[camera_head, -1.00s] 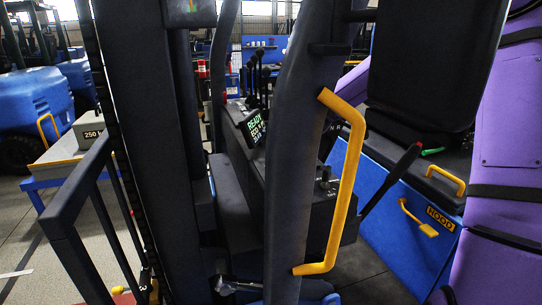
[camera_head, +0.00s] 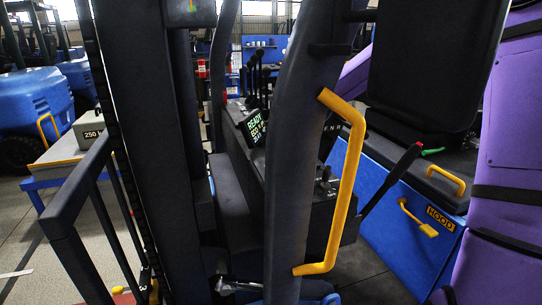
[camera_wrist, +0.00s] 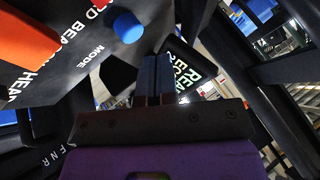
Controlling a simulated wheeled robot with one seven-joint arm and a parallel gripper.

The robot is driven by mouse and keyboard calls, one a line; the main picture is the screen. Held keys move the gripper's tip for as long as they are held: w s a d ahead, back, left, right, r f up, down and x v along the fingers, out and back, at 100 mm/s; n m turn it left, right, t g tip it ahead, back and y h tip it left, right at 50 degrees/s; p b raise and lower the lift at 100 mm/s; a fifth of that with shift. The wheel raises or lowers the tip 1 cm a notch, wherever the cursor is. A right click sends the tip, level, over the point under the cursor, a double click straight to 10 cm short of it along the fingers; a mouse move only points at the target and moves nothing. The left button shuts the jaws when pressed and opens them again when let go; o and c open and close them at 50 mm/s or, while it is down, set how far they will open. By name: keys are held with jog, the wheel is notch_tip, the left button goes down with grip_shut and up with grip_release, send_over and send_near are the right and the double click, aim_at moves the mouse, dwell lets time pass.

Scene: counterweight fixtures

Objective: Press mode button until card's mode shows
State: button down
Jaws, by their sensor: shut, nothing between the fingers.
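In the wrist view, my gripper (camera_wrist: 157,66) is shut and empty, its two dark fingers side by side. A round blue button (camera_wrist: 127,27) stands out from a dark panel near the white word MODE (camera_wrist: 93,58). It lies up and left of the fingertips in the picture; a gap shows between them. Beside the fingers is the display (camera_wrist: 189,76) with green lettering, partly hidden. In the head view the display (camera_head: 252,128) reads READY, with ECO below; the last line is too small to read. My gripper and the button are hidden there. I cannot make out a card.
A dark pillar (camera_head: 283,150) with a yellow grab handle (camera_head: 347,190) stands in front of the controls. Black levers (camera_head: 262,80) rise behind the display. A red-tipped lever (camera_head: 392,178) and a black seat (camera_head: 425,65) are at right.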

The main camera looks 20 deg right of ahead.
aim_at(273, 155)
jog(key=shift+r, duration=2.25)
